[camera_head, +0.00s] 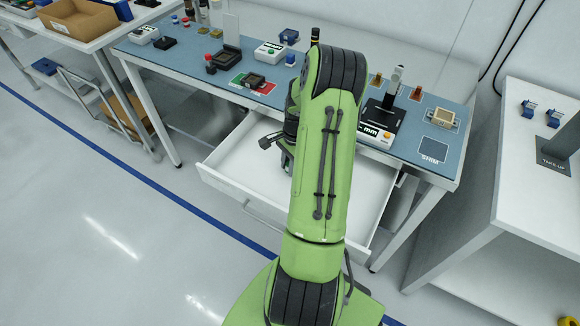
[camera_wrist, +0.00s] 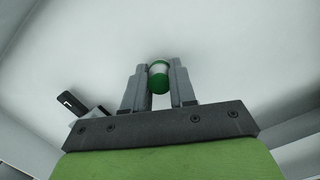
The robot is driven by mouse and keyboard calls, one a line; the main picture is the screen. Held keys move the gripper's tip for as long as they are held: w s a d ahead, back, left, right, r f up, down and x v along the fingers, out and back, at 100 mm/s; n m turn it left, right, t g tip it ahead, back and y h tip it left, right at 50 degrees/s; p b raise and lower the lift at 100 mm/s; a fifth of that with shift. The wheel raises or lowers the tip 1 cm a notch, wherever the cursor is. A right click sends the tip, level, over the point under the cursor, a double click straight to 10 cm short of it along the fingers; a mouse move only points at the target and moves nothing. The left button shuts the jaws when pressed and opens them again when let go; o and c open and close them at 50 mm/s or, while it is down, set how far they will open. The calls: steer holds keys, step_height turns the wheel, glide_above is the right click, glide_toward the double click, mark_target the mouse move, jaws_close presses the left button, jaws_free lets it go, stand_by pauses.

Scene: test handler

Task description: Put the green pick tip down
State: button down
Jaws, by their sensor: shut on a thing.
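The green pick tip (camera_wrist: 159,77) is a small cylinder with green ends and a pale middle band. In the wrist view it sits between the two fingers of my gripper (camera_wrist: 160,88), which is shut on it. The white surface behind it is the inside of the open drawer (camera_head: 236,157). In the head view my gripper (camera_head: 287,160) is over or in the drawer, mostly hidden by my green arm, and the pick tip is hidden there. I cannot tell whether the tip touches the drawer floor.
The blue-topped bench (camera_head: 187,62) above the drawer holds several devices, including a gauge stand (camera_head: 384,118) and a small tray (camera_head: 441,118). A white table (camera_head: 540,205) stands at right.

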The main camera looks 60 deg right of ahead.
steer(key=shift+f, duration=0.15)
steer(key=shift+f, duration=0.15)
steer(key=c, duration=0.9)
jaws_free()
